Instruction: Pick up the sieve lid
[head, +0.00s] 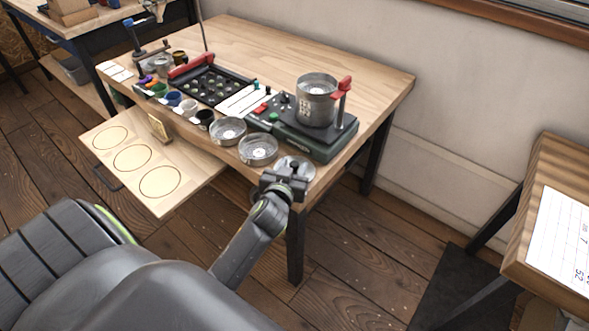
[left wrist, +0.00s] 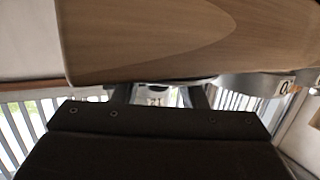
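A round, shallow metal piece that looks like the sieve lid (head: 306,173) lies at the table's front right corner, beside two metal sieve pans (head: 228,130) (head: 258,150). My left gripper (head: 292,172) is right at it and covers part of it. In the left wrist view, my left gripper's two grey fingers (left wrist: 158,97) stand apart, with a small pale and dark part visible between them and gaps at its sides. The lid's rim (left wrist: 175,82) shows just beyond the fingertips. Contact with it is hard to tell. My right gripper is not in view.
A sieve stack (head: 316,103) stands on a dark green shaker (head: 318,143) behind the lid. A black tray (head: 210,85) and small cups lie to the left. A pull-out board (head: 200,175) with circles juts from the table (head: 360,75). The table's back right is clear.

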